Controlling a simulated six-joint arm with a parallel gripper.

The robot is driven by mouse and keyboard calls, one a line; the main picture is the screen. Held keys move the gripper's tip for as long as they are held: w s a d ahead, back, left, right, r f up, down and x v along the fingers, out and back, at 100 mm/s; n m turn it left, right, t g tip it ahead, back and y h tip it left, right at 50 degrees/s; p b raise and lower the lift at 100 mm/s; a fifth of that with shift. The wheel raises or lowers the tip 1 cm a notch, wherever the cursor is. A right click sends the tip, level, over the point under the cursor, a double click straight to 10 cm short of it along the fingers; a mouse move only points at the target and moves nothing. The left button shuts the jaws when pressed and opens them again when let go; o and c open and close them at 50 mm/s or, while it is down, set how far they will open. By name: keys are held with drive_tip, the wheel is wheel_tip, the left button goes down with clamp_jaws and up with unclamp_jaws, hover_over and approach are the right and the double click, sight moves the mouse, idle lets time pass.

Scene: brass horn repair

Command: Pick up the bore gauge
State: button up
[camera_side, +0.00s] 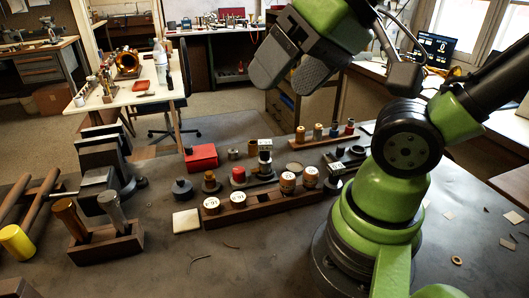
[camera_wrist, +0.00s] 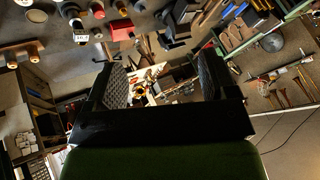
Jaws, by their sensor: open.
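I cannot pick out the bore gauge for certain among the small tools on the dark bench (camera_side: 250,262). A wooden rack (camera_side: 262,208) at the bench's middle holds several short cylinders with white, marked tops (camera_side: 287,178). Small dark, red and metal pieces stand close behind it, one a black piece with a pale label (camera_side: 265,158). My gripper (camera_side: 282,84) hangs high above the back of the bench, well clear of these pieces. It is open and empty, with its two grey pads apart. The wrist view also shows the open pads (camera_wrist: 163,82), with nothing between them.
A vise (camera_side: 103,165) stands at the left of the bench. A wooden block (camera_side: 106,245) with upright handled tools and a yellow cylinder (camera_side: 17,242) are at the front left. A red box (camera_side: 201,157) sits behind the rack. The front middle is mostly clear.

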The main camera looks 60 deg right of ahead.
drive_tip(key=shift+w, duration=0.1)
drive_tip(key=shift+c, duration=0.3)
drive_tip(key=n+g+h, duration=0.1)
drive_tip(key=g+h, duration=0.1)
drive_tip(key=g, duration=0.3)
hover_over(266, 142)
drive_tip(key=s, duration=0.1)
wheel_tip(266, 142, down, 15)
drive_tip(key=shift+s, duration=0.15)
drive_tip(key=shift+g, duration=0.3)
drive_tip(key=f, duration=0.4)
drive_tip(key=shift+w+d+f, duration=0.1)
drive_tip(key=shift+w+d, duration=0.1)
drive_tip(key=shift+w, duration=0.1)
drive_tip(key=shift+w+a+f, duration=0.1)
drive_tip(key=shift+w+f, duration=0.15)
drive_tip(key=shift+f, duration=1.2)
drive_tip(key=shift+w+f, duration=0.2)
drive_tip(key=shift+f, duration=1.25)
drive_tip(key=c, duration=1.1)
drive_tip(key=shift+r, duration=0.15)
